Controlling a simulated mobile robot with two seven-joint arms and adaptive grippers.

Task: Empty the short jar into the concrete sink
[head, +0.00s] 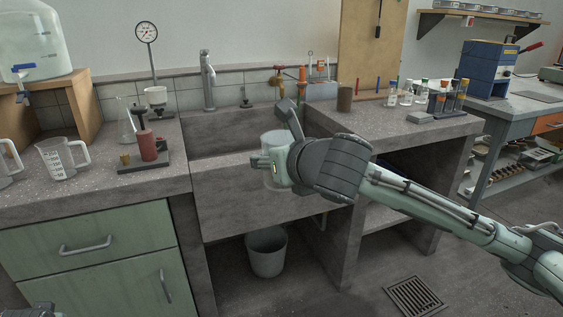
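The concrete sink (235,190) is set into the bench at the middle, its basin partly hidden behind my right gripper. My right gripper (277,150) is in front of the basin, above the sink's front wall. A pale, see-through short jar (276,140) shows at the gripper, and it looks gripped and roughly upright. The gripper hides much of the jar, and I cannot make out its contents. My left gripper is not in view; only a bit of my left arm shows at the bottom left.
A tap (208,80) stands behind the basin. A measuring jug (62,158) and a red cylinder on a stand (147,146) are on the left bench. Small bottles and a tube rack (447,103) stand on the right. A bucket (266,252) is under the sink.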

